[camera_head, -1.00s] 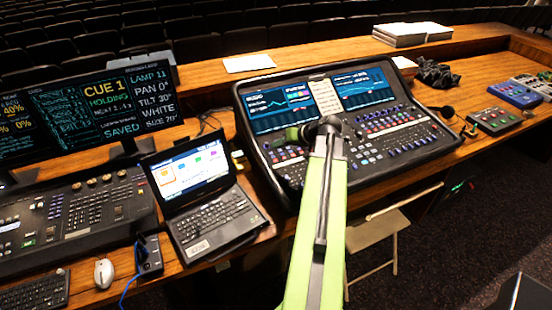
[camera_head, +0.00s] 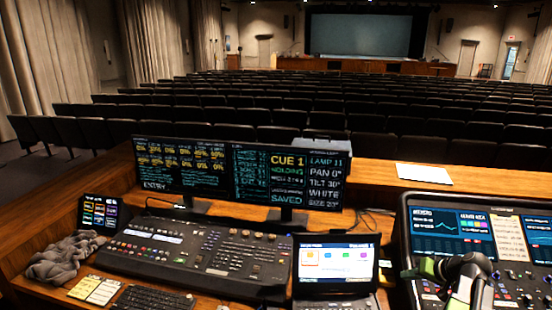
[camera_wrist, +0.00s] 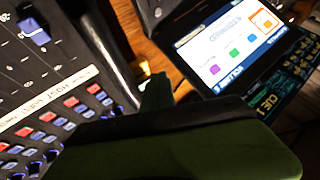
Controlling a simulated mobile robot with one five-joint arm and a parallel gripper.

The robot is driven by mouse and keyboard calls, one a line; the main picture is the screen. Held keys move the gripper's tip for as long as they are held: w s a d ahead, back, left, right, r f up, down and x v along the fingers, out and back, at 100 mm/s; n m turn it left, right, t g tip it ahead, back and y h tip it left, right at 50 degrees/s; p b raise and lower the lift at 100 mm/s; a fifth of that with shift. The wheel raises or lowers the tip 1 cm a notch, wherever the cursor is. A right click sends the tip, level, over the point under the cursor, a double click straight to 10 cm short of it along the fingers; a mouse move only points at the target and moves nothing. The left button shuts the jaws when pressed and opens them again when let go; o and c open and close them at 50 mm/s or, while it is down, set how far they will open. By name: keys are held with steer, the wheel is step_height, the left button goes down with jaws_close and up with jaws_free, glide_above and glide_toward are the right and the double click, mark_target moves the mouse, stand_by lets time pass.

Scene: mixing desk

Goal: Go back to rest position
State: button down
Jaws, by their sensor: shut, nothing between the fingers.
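My gripper (camera_head: 424,268) is green and black and shows at the lower right of the head view. It is shut and empty, in front of the left part of the audio mixing console (camera_head: 408,222). In the wrist view the dark green gripper (camera_wrist: 157,93) points toward the gap between the console (camera_wrist: 75,125) and the laptop (camera_wrist: 228,45). Whether it touches the console cannot be told.
The laptop (camera_head: 337,264) stands just left of my gripper. A lighting desk (camera_head: 200,250), two cue monitors (camera_head: 285,172), a grey cloth (camera_head: 62,258) and a keyboard (camera_head: 152,298) lie farther left. White paper (camera_head: 424,174) rests on the ledge. Seat rows fill the background.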

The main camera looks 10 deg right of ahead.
steer(key=a+f+n+g+h, duration=0.2)
steer(key=a+f+n+g, duration=0.15)
steer(key=a, duration=1.55)
steer(key=a+f+n+g+h, duration=0.1)
steer(key=a+f+n+g, duration=0.3)
steer(key=a, duration=1.6)
steer(key=d+r+p, duration=0.8)
steer(key=d, duration=0.7)
steer(key=s+d+r+m+p, duration=0.1)
steer(key=d+r+p, duration=0.7)
steer(key=d, duration=0.8)
steer(key=d+r+m+p, duration=0.1)
steer(key=d+r+p, duration=0.7)
steer(key=d, duration=0.8)
steer(key=shift+s+r+g, duration=0.35)
steer(key=shift+s+r, duration=0.05)
steer(key=shift+r, duration=0.2)
steer(key=shift+m, duration=0.25)
